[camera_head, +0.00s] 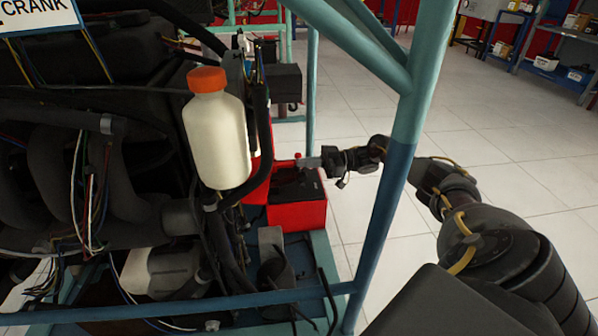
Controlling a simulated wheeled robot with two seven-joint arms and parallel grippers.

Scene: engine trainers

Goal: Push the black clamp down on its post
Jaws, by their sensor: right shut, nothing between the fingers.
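A red battery box (297,216) with a dark top sits low on the engine frame, right of the white bottle. My right gripper (303,162) reaches in from the right, behind the teal upright, and its fingers are over the battery's top. It is shut and holds nothing. A small red piece shows at its fingertips. The black clamp and its post cannot be told apart from the dark battery top at this size. Whether the gripper touches them, I cannot tell. My left gripper is not in view.
A white bottle with an orange cap (216,130) stands left of the battery. A teal and blue frame post (397,150) crosses in front of my right arm. Dark hoses and engine parts fill the left. Open tiled floor (500,160) lies to the right.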

